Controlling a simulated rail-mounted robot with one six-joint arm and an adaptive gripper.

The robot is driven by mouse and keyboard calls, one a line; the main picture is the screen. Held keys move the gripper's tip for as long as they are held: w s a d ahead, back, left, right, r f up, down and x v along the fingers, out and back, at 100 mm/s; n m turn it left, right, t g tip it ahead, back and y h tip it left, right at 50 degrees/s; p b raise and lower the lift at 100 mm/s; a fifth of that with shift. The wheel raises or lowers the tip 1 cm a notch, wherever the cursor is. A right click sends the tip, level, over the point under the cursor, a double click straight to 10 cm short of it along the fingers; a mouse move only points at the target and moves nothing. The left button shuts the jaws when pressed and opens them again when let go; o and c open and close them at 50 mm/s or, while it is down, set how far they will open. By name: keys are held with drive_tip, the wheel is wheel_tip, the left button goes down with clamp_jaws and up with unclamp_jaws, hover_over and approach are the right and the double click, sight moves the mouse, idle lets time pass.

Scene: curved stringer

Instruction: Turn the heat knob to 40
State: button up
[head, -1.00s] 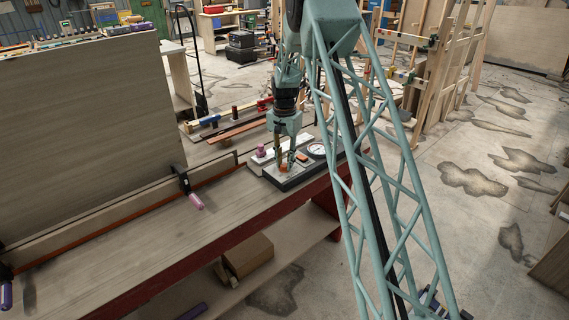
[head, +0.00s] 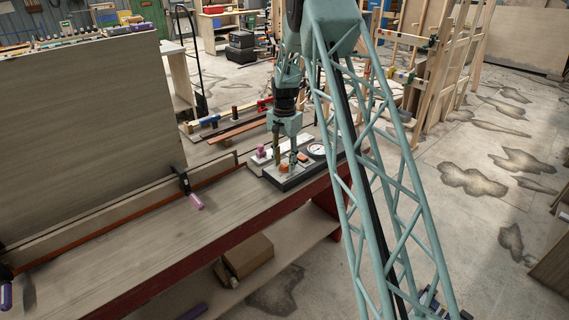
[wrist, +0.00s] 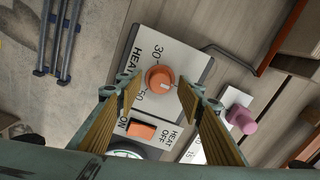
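The heat knob (wrist: 160,79) is a round orange knob on a pale panel (wrist: 185,60) marked HEAT, with 30 and 50 printed beside it. A pale mark shows on the knob's lower right side in the wrist view. I cannot make out a 40. My gripper (wrist: 159,96) is open, its two fingers on either side of the knob with gaps to it. In the head view, my gripper (head: 285,160) points down over the panel box (head: 268,175) on the bench, and the orange knob (head: 284,168) shows low between the fingers.
An orange rocker switch (wrist: 142,130) marked HEAT OFF and ON sits beside the knob, with a round gauge (head: 317,150) at the panel's far end. A pink knob (wrist: 241,118) stands nearby. A clamp with a purple handle (head: 196,201) is on the bench left.

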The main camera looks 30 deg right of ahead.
sight(285, 165)
drive_tip(key=shift+r, duration=0.1)
wheel_tip(285, 165, up, 12)
idle(1.0)
idle(0.4)
